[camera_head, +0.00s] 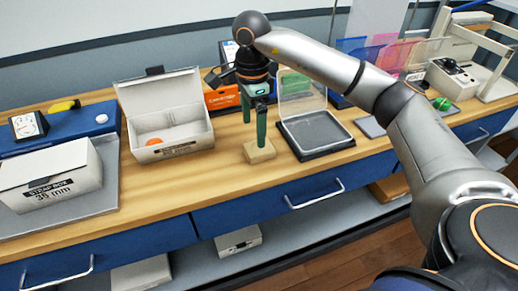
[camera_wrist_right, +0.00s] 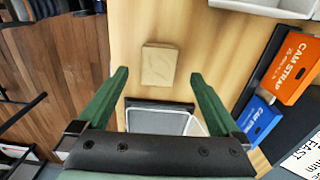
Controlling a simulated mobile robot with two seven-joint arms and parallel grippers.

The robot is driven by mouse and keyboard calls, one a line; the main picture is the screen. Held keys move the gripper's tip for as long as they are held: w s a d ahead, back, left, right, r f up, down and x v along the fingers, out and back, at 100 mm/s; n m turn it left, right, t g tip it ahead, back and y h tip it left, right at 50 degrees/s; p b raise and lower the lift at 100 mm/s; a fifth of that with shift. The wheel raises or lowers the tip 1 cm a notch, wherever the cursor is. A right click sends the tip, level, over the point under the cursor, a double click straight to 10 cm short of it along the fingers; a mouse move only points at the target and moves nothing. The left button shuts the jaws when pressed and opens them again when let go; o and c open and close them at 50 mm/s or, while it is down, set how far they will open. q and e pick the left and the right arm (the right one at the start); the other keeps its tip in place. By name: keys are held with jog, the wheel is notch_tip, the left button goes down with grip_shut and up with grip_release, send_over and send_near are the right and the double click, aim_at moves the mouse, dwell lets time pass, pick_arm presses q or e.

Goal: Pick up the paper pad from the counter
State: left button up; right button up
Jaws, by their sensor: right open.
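The paper pad appears to be the small tan, square block (camera_head: 260,153) lying flat on the wooden counter; it also shows in the right wrist view (camera_wrist_right: 159,66). My right gripper (camera_head: 254,134) points down over it with its green fingers apart. In the right wrist view, the pad lies in line with the gap between the open fingertips (camera_wrist_right: 160,76), with nothing held. In the head view one finger overlaps the pad's far edge, and I cannot tell the exact height between them. My left gripper is not in view.
A black tray with a clear raised lid (camera_head: 315,133) stands close right of the pad. An open white box (camera_head: 168,125) with an orange item is to the left. Orange (camera_wrist_right: 294,68) and blue (camera_wrist_right: 257,120) cam strap boxes stand nearby. Bare counter lies in front of the pad.

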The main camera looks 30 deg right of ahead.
aim_at(255, 147)
notch_tip(255, 147, down, 6)
jog(key=shift+s+d, duration=0.1)
jog(key=shift+s, duration=0.05)
jog(key=shift+f, duration=0.4)
jog(key=c, duration=1.2)
jog(key=shift+c, duration=0.2)
jog(key=shift+r, duration=0.15)
